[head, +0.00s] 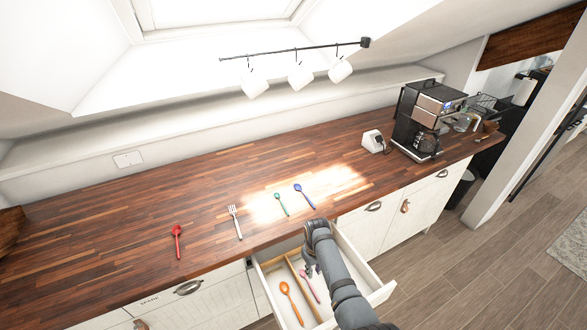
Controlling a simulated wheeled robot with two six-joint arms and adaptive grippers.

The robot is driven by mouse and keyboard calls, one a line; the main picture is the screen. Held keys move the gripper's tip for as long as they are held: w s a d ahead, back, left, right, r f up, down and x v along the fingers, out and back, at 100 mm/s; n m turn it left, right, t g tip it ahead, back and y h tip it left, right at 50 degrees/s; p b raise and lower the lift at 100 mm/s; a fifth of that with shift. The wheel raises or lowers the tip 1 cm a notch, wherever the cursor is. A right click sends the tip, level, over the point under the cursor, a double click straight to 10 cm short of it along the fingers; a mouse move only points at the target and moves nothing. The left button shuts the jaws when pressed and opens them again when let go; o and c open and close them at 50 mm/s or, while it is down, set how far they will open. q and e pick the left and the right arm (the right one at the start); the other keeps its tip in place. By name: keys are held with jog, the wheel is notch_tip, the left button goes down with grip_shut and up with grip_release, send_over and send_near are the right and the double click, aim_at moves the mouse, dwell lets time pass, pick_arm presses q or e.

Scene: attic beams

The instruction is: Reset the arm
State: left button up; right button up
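My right arm reaches in from the bottom right over an open white drawer (377,292). Its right gripper (309,267) points down at the drawer, largely hidden by its own wrist. Whether its fingers are open or shut does not show. A pink spoon (313,289) lies in the drawer just below the gripper; I cannot tell whether they touch. An orange spoon (291,302) lies in the compartment left of it. My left gripper is out of view.
On the wooden counter (120,220) lie a red spoon (177,240), a fork (235,221), a green spoon (281,203) and a blue spoon (304,195). A coffee machine (428,115) stands at the right end. Three white mugs (299,76) hang from a rail.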

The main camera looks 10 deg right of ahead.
jog(key=s+d+r+m+t, duration=0.1)
jog(key=s+d+r+m, duration=0.15)
jog(key=s+d, duration=0.65)
jog(key=s+d+r+t, duration=0.2)
jog(key=s+r+t, duration=0.1)
jog(key=s+r, duration=0.9)
notch_tip(320, 180, down, 32)
jog(key=s+d+g+b, duration=0.2)
jog(key=d+b, duration=0.1)
jog(key=b, duration=0.4)
jog(key=s+f+m+b, duration=0.1)
jog(key=s+f+b, duration=0.4)
jog(key=s+f, duration=1.4)
notch_tip(320, 180, down, 4)
jog(key=shift+d+r+g+h, duration=0.15)
jog(key=shift+d+g+h, duration=0.15)
jog(key=shift+d+g, duration=0.15)
